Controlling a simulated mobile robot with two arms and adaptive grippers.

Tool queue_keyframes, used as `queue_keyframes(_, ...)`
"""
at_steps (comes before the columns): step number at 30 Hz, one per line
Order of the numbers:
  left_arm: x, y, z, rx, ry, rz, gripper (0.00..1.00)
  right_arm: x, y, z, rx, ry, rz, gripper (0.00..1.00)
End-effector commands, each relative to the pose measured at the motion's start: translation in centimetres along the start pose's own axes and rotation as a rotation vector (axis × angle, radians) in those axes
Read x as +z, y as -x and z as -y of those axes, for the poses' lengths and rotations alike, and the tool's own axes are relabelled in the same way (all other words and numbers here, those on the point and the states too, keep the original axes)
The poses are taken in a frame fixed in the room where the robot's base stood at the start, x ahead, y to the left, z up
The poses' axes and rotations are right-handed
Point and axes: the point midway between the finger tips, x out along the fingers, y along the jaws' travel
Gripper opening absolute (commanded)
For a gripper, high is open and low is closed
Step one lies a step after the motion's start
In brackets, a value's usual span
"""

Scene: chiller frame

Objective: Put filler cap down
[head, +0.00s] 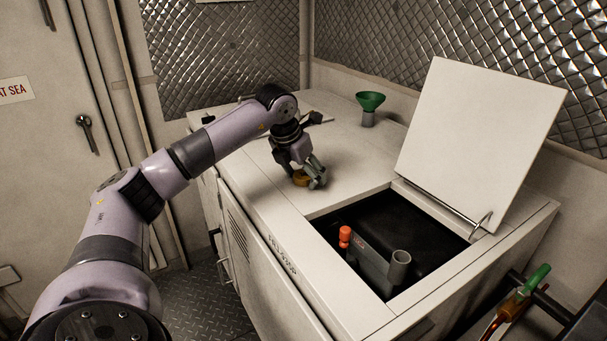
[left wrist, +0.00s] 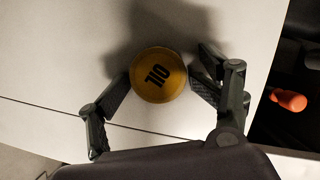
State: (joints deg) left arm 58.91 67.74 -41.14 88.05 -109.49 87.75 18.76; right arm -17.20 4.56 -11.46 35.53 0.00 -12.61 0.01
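The filler cap (left wrist: 158,75) is a round yellow disc marked OIL. In the head view the cap (head: 301,179) shows as a small yellow-brown piece under my left gripper (head: 309,178), at the white cabinet top (head: 350,150). The cap is low over the top or touching it; I cannot tell which. My right gripper is not in view.
An open hatch with a raised white lid (head: 480,135) lies to the right. Inside are an orange-red knob (head: 345,236) and an open grey filler neck (head: 400,257). A green funnel (head: 371,101) stands at the back. The cabinet top around the cap is clear.

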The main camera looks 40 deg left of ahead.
Motion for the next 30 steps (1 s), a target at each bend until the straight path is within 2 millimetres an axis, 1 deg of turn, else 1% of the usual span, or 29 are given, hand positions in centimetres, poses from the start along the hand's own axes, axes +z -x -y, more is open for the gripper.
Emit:
queue_keyframes(1,-0.3,-0.2,-0.1,0.004,0.0,-0.009,0.67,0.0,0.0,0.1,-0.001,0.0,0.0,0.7)
queue_keyframes(4,-0.1,0.1,-0.1,0.004,0.0,-0.007,0.67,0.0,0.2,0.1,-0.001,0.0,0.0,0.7)
queue_keyframes(8,0.6,1.7,-0.1,0.003,0.0,0.0,0.67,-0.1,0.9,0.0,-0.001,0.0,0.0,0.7)
queue_keyframes(10,0.5,2.7,-0.1,0.002,0.001,0.003,0.67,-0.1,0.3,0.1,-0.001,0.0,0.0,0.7)
queue_keyframes(12,0.5,4.3,-0.1,0.003,0.0,0.006,0.67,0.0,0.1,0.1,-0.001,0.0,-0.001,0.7)
queue_keyframes(18,0.7,9.0,0.0,0.0,0.0,0.009,0.67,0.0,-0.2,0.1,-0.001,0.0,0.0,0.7)
queue_keyframes(21,0.6,10.8,0.0,0.001,0.0,0.008,0.67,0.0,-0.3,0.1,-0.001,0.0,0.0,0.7)
queue_keyframes(25,0.6,12.4,0.0,0.001,0.001,0.006,0.67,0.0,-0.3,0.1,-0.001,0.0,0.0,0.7)
queue_keyframes(30,0.6,13.3,0.0,0.001,0.001,0.005,0.67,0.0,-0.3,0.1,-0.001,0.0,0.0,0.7)
